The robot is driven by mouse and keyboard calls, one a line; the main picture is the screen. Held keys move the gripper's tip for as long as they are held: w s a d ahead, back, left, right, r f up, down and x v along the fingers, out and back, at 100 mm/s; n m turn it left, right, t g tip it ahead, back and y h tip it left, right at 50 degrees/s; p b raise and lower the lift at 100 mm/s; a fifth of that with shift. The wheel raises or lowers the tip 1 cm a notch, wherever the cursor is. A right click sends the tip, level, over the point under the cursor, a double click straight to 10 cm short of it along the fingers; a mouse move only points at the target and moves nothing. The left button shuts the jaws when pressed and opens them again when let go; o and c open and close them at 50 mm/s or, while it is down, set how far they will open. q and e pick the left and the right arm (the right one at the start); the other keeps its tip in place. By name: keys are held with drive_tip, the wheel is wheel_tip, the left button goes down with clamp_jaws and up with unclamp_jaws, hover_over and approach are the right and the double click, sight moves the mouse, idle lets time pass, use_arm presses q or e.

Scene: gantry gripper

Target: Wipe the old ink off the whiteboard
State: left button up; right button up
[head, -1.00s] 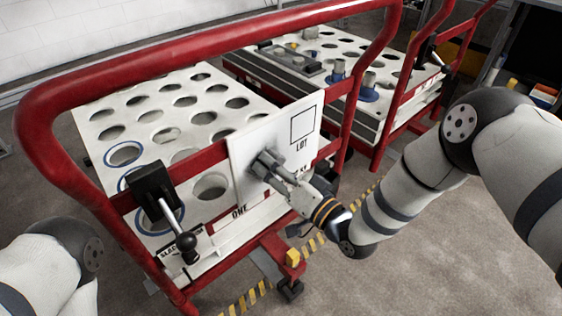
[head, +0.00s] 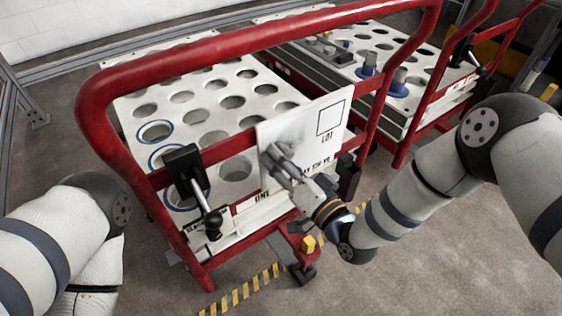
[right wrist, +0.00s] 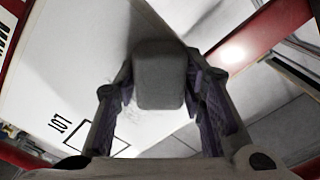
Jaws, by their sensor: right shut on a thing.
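The whiteboard (head: 338,145) is a white panel on the red cart's end rail, with a black square outline, the word LOT and a text line below. A grey smear (head: 293,133) shows on its upper left part. My right gripper (head: 282,163) is at the board's left half and partly hides the lower text. In the right wrist view it is shut on a grey block (right wrist: 160,75), which lies against or very near the white board (right wrist: 75,60); contact cannot be told. My left arm shows at the left edge, but its gripper is out of view.
The red cart frame (head: 262,45) surrounds a white deck (head: 150,105) with round holes. A black clamp with a lever (head: 185,165) sits on the rail left of the board. A second cart stands behind at the right, with blue-based pegs (head: 367,65). Grey floor lies in front.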

sight(294, 155)
drive_tip(key=shift+w+d+b, duration=0.3)
drive_tip(key=shift+w+d, duration=0.8)
drive_tip(key=shift+d, duration=0.25)
drive_tip(key=shift+w+d+f+b, duration=0.1)
drive_tip(key=shift+w+d+b, duration=0.1)
drive_tip(key=shift+w+d, duration=0.45)
drive_tip(key=shift+w+d+r+b, duration=0.15)
drive_tip(key=shift+w+d, duration=0.15)
drive_tip(key=shift+d, duration=0.55)
drive_tip(key=shift+w+d+f+b, duration=0.2)
drive_tip(key=shift+w+d, duration=0.3)
drive_tip(key=shift+d, duration=0.25)
use_arm(q)
drive_tip(key=r+p, duration=0.1)
drive_tip(key=p, duration=0.2)
drive_tip(key=shift+w, duration=0.25)
use_arm(e)
drive_tip(key=v, duration=0.6)
drive_tip(key=shift+s, duration=0.1)
use_arm(q)
drive_tip(key=shift+w+r+p, duration=0.3)
drive_tip(key=shift+r+p, duration=0.15)
drive_tip(key=shift+p, duration=0.05)
use_arm(e)
drive_tip(key=v, duration=0.3)
